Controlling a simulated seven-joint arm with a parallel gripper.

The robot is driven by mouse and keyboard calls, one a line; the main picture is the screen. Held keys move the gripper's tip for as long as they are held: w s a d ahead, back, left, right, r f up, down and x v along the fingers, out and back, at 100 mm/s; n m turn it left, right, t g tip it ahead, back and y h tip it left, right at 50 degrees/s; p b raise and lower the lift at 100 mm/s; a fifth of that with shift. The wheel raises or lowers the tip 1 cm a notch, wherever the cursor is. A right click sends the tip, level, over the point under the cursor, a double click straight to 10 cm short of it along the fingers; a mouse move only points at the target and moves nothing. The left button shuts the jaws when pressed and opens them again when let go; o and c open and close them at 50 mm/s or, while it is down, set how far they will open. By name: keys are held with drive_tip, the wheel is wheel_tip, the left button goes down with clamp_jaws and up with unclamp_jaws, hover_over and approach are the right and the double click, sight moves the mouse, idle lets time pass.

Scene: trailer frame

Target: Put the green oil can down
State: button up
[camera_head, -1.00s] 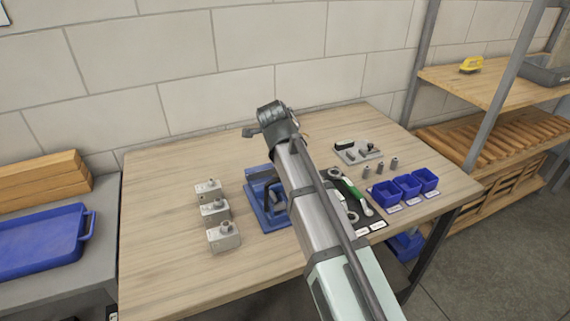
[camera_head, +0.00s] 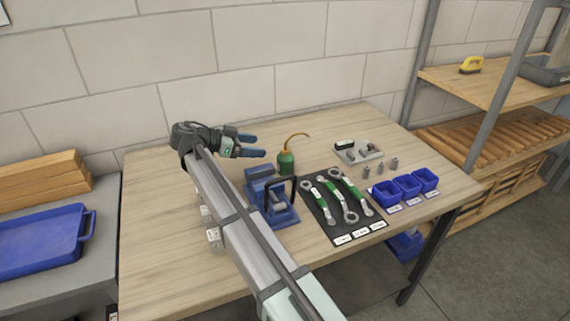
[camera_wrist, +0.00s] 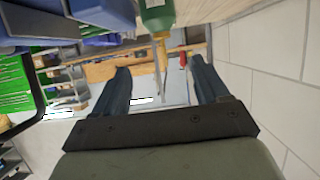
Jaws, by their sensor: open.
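The green oil can (camera_head: 286,164) stands upright on the workbench, behind the blue vise-like fixture (camera_head: 272,204), with its curved brass spout pointing up and right. My gripper (camera_head: 256,145) is to the left of the can, with its blue fingers pointing right toward it. The fingers are apart and empty, and a gap shows between them and the can. In the wrist view the green can (camera_wrist: 157,14) shows at the top edge, beyond the open fingertips (camera_wrist: 160,66) and partly cut off.
A black mat with several green-handled wrenches (camera_head: 343,200) lies right of the fixture. Blue bins (camera_head: 408,187) and a grey plate with small parts (camera_head: 357,152) are farther right. Grey metal blocks (camera_head: 213,236) are partly hidden by my arm. The bench's left part (camera_head: 150,230) is clear.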

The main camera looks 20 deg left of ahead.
sight(283, 150)
drive_tip(key=shift+a+f+x, duration=0.1)
drive_tip(key=shift+f+x, duration=0.05)
drive_tip(key=shift+x, duration=2.45)
drive_tip(key=shift+a+f+x, duration=0.1)
drive_tip(key=shift+f+x, duration=0.1)
drive_tip(key=shift+x, duration=2.4)
clamp_jaws()
